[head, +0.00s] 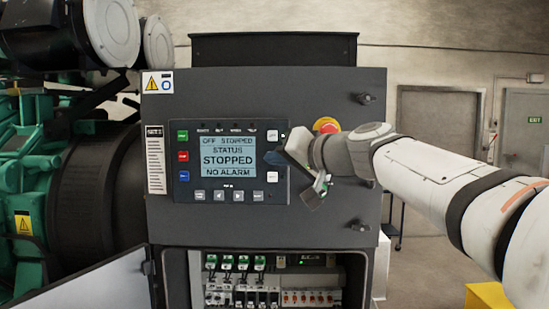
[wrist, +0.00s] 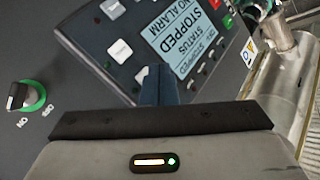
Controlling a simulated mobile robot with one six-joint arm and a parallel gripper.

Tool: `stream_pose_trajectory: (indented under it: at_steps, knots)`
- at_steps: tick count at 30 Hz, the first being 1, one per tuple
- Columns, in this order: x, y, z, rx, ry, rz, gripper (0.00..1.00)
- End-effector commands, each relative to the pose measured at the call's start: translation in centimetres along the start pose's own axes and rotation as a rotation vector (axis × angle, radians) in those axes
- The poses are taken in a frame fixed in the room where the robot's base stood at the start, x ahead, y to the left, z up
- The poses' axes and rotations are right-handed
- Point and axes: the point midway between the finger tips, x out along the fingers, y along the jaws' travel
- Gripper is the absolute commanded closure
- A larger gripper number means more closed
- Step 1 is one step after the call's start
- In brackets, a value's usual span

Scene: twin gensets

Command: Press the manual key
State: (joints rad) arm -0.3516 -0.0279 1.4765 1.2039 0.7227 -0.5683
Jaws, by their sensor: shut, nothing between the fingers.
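The controller panel (head: 228,200) is set in a dark cabinet door, its lit screen (head: 228,156) reading STOPPED and NO ALARM. Green, red and blue keys line its left side. Pale keys stand at the right (head: 272,177) and in a row below the screen (head: 219,196). The labels are too small to tell which is the manual key. My gripper (head: 272,157) is shut and empty, in front of the panel's right edge between the two right-hand keys. In the wrist view its fingertips (wrist: 158,72) overlap the panel beside a pale key (wrist: 142,75); contact cannot be told.
A red emergency stop (head: 326,125) sits right of the panel, just behind my wrist. A selector knob with a green ring (wrist: 32,97) shows in the wrist view. Below is an open compartment with breakers (head: 235,297). A green genset (head: 60,160) stands left.

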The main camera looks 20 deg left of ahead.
Motion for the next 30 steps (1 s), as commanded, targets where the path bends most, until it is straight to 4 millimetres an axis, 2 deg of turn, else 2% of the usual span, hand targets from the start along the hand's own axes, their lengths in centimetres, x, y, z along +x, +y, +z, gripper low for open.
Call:
stream_pose_trajectory:
  at_steps: [30]
  knots:
    - [0.61,0.38,-0.41,0.000,0.000,0.000,1.00]
